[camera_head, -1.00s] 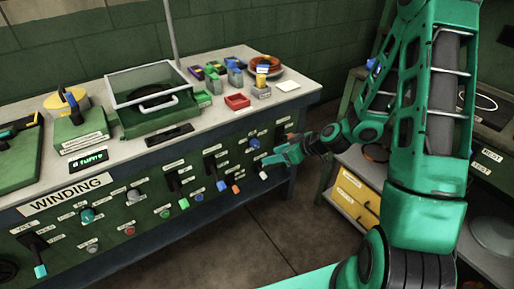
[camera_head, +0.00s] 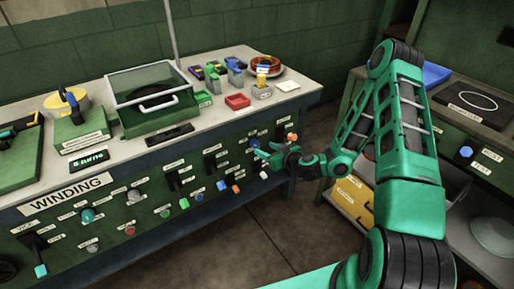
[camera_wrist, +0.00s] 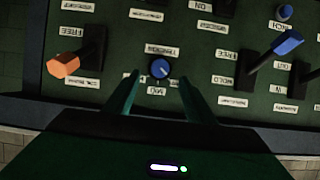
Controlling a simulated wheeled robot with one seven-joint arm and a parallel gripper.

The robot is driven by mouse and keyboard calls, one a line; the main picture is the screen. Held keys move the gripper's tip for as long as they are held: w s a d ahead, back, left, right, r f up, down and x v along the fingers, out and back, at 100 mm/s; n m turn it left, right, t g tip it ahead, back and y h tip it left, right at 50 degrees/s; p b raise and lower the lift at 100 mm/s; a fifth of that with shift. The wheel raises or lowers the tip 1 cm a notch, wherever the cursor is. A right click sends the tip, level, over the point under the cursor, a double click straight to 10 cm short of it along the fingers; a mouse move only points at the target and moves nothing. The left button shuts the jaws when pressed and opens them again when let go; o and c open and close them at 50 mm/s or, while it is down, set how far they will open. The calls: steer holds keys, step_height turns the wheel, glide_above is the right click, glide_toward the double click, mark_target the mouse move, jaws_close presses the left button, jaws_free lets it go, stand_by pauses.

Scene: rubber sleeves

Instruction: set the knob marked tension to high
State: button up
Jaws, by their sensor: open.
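The tension knob (camera_wrist: 160,68) is a small round blue knob with a pale pointer mark. In the wrist view it sits between my fingers, with a label reading tension on one side and one reading mid on the other. In the head view the knob (camera_head: 254,143) is on the right part of the winding bench's front panel. My gripper (camera_wrist: 157,92) is open, one finger to each side of the knob. I cannot tell whether either finger touches it. In the head view my gripper (camera_head: 261,153) is close to the panel at this knob.
An orange-tipped lever (camera_wrist: 64,65) and a blue-tipped lever (camera_wrist: 288,42) stick out on either side of my gripper. A small blue knob (camera_wrist: 284,12) is near the wrist view's top right. Open floor (camera_head: 250,235) lies before the winding bench (camera_head: 120,240).

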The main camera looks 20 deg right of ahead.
mark_target(257, 145)
steer(key=x, duration=0.7)
